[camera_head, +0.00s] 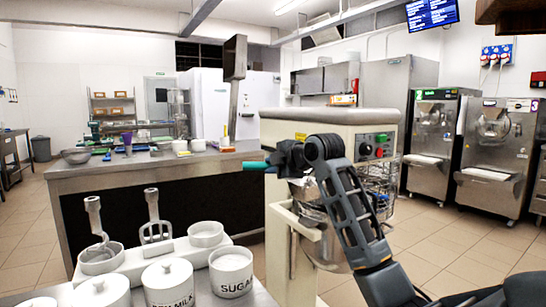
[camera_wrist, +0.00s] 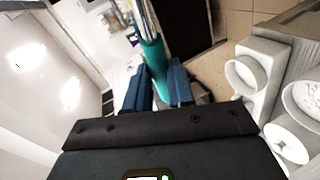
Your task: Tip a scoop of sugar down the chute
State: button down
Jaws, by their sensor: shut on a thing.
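My gripper (camera_head: 276,160) is raised beside the stand mixer (camera_head: 330,125), in front of its head. It is shut on a teal handle (camera_head: 254,166) that sticks out to the left. In the wrist view the teal handle (camera_wrist: 154,72) lies between the blue fingers of my gripper (camera_wrist: 157,70), with a metal part at its far end near the top edge. I cannot see the scoop's bowl clearly or whether it holds sugar. The white tub labelled SUGAR (camera_head: 231,284) stands below and left of my gripper. A metal mixing bowl (camera_head: 328,245) is partly hidden behind my arm. I cannot clearly identify the chute.
White lidded canisters (camera_head: 168,285) and a white stand with mixing tools (camera_head: 150,258) fill the near-left counter. A long steel counter (camera_head: 140,165) lies behind, with a tall dark metal piece (camera_head: 235,60) rising there. Batch freezers (camera_head: 435,145) stand at right. Floor between is open.

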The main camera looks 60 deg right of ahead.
jog(key=m+g+y+p, duration=0.1)
jog(key=y+p, duration=0.1)
jog(key=p, duration=0.4)
jog(key=d+r+m+g+y+p, duration=0.1)
jog(key=g+y+p, duration=0.1)
jog(key=p, duration=0.4)
jog(key=w+r+g+y+p, duration=0.1)
jog(key=y+p, duration=0.1)
jog(key=p, duration=0.4)
jog(key=shift+d+r+m+g, duration=0.25)
jog(key=shift+d+m+g, duration=0.05)
jog(key=shift+m+g, duration=0.1)
jog(key=shift+w+d+g+y+p, duration=0.1)
jog(key=shift+d+g+y+p, duration=0.05)
jog(key=shift+g+y+p, duration=0.3)
jog(key=shift+d+f+m+y+b, duration=0.2)
jog(key=shift+m+y+b, duration=0.1)
jog(key=shift+y+b, duration=0.1)
jog(key=shift+w+d+r+m+g+y, duration=0.1)
jog(key=shift+w+d+m+g+y, duration=0.05)
jog(key=shift+g+y, duration=0.3)
jog(key=shift+w+d+m+g+y, duration=0.15)
jog(key=shift+g+y, duration=0.15)
jog(key=shift+y, duration=0.2)
jog(key=shift+s+r, duration=0.1)
jog(key=shift+r, duration=1.1)
